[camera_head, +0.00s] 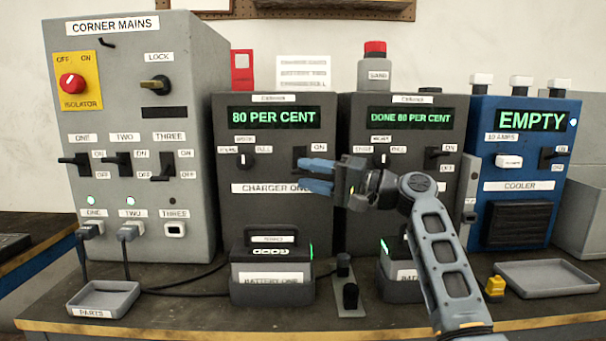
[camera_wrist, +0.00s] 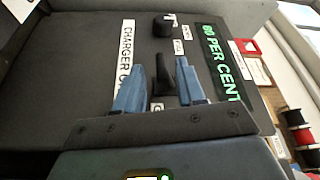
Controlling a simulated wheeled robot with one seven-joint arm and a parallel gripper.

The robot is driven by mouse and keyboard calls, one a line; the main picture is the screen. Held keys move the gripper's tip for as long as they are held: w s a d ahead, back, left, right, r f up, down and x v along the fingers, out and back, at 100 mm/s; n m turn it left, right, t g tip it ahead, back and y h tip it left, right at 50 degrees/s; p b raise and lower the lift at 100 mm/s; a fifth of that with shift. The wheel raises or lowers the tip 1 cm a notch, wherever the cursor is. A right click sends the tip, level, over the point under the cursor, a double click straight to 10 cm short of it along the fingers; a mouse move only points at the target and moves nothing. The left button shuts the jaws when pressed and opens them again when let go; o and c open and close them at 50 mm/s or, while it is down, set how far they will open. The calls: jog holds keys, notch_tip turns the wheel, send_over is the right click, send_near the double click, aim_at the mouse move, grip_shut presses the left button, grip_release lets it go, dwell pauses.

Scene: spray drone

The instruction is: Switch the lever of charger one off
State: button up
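Charger one (camera_head: 262,215) is a dark grey box with a green "80 PER CENT" display, also in the wrist view (camera_wrist: 85,60). Its black lever (camera_head: 299,153) sits on the right of its face, by the "ON" label. My gripper (camera_head: 304,174) is in front of that lever, its blue fingers pointing left and partly covering it; the lower label is hidden. In the wrist view, the lever (camera_wrist: 162,72) shows between the two blue fingers (camera_wrist: 161,65), with gaps on both sides. The gripper is open. I cannot tell whether a finger touches the lever.
Charger two (camera_head: 408,140) stands right of charger one, behind my arm, with its own lever. Battery one (camera_head: 272,278) sits in front of charger one. The corner mains box (camera_head: 130,140) is at left; the blue cooler box (camera_head: 520,175) is at right. A parts tray (camera_head: 103,299) lies front left.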

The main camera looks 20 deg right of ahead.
jog(key=shift+v, duration=2.8)
jog(key=shift+f, duration=0.1)
